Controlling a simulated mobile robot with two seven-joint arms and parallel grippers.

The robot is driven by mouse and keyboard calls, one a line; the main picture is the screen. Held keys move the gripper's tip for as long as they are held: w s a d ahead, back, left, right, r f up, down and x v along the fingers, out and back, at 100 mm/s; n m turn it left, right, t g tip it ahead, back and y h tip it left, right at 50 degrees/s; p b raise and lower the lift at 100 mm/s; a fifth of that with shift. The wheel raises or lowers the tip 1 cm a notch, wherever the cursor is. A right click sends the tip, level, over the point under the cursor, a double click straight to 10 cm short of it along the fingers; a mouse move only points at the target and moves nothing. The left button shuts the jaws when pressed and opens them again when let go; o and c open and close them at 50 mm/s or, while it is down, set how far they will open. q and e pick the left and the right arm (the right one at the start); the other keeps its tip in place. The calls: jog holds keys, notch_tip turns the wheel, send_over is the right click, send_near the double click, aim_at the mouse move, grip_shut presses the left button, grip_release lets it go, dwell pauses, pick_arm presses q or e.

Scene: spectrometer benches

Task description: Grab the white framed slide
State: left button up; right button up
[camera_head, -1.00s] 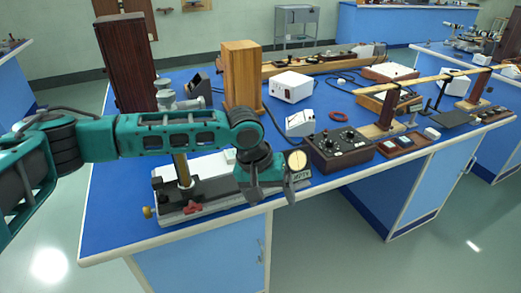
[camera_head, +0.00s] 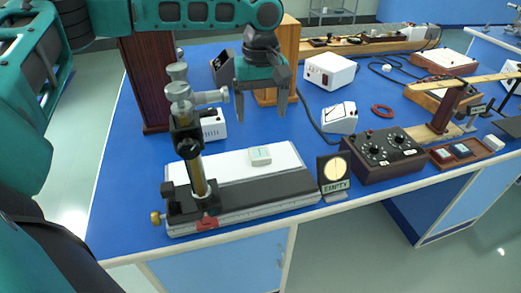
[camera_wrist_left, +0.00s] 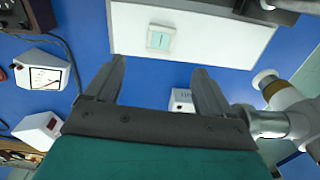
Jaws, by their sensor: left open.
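The white framed slide (camera_head: 260,155) lies on the white plate (camera_head: 233,165) of the instrument with a brass column, and has a pale greenish middle. In the left wrist view the slide (camera_wrist_left: 160,39) is beyond my fingertips, near the top. My left gripper (camera_head: 262,112) points down above and behind the plate, apart from the slide. Its two fingers (camera_wrist_left: 160,78) are spread with nothing between them. My right gripper does not show.
The instrument's column (camera_head: 192,150) stands left of the slide. A sign reading EMPTY (camera_head: 334,174) and a dark knobbed box (camera_head: 375,152) are to the right. A small white box (camera_head: 213,124) stands behind the plate, and a wooden block (camera_head: 289,40) behind the gripper.

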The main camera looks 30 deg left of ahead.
pick_arm(q)
send_over(260, 154)
notch_tip(260, 154, down, 7)
jog(key=shift+d+r+b, duration=0.1)
jog(key=shift+d+b, duration=0.05)
jog(key=shift+b, duration=0.3)
jog(key=shift+f+b, duration=0.5)
jog(key=shift+f, duration=2.25)
jog(key=c, duration=1.1)
jog(key=shift+r, duration=0.1)
jog(key=shift+c, duration=0.2)
